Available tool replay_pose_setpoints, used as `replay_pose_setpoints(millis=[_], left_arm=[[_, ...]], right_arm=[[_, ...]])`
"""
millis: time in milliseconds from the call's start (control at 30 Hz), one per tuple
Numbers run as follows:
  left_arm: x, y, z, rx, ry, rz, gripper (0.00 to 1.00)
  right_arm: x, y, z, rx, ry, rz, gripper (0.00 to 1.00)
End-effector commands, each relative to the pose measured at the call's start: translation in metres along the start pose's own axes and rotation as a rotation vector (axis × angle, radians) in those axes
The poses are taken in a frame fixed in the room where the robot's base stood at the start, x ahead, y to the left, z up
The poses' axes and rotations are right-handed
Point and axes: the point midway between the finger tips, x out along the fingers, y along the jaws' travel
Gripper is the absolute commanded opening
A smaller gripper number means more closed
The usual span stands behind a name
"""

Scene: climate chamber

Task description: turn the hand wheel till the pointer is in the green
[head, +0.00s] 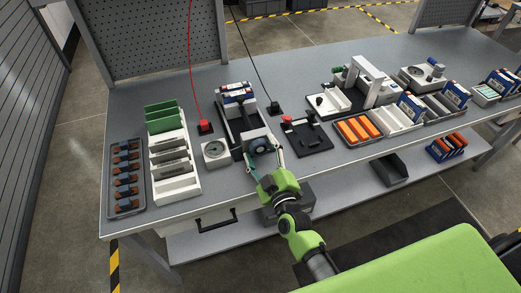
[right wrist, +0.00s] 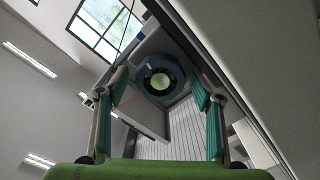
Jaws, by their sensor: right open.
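The hand wheel (head: 259,144) is a dark ring on the front of a dark fixture on the bench. In the right wrist view it is a dark faceted ring (right wrist: 160,77) with a pale round centre. My right gripper (head: 263,150) is open, its two teal-padded fingers spread to either side of the wheel. In the right wrist view the wheel shows between the fingers; whether they touch its rim I cannot tell. The dial gauge (head: 215,150), a round face in a pale housing, stands left of the wheel. Its pointer and green zone are too small to read. My left gripper is not in view.
A white rack (head: 176,178) with green boards and a grey tray (head: 126,194) of dark parts stand at the left. A red block (head: 206,127) with a cable is behind the gauge.

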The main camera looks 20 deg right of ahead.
Motion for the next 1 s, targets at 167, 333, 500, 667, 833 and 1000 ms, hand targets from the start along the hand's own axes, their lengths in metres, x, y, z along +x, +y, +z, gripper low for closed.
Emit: replay_pose_setpoints(millis=[167,333,500,667,833,1000], left_arm=[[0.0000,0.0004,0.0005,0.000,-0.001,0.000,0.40],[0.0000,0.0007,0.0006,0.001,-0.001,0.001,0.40],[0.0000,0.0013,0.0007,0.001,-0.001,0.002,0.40],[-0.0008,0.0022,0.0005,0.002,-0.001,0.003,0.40],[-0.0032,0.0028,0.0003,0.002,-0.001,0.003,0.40],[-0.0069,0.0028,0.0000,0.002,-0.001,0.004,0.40]], right_arm=[[0.0001,-0.0003,0.0003,0.000,-0.001,-0.001,0.60],[-0.0001,-0.0003,0.0002,0.000,0.000,0.000,0.27],[-0.0001,-0.0003,0.0002,0.001,0.000,-0.001,0.22],[-0.0002,-0.0002,0.0001,0.016,-0.001,-0.001,0.22],[-0.0002,0.0001,-0.0001,0.077,-0.001,-0.001,0.22],[-0.0002,0.0005,-0.0005,0.191,-0.001,-0.002,0.22]])
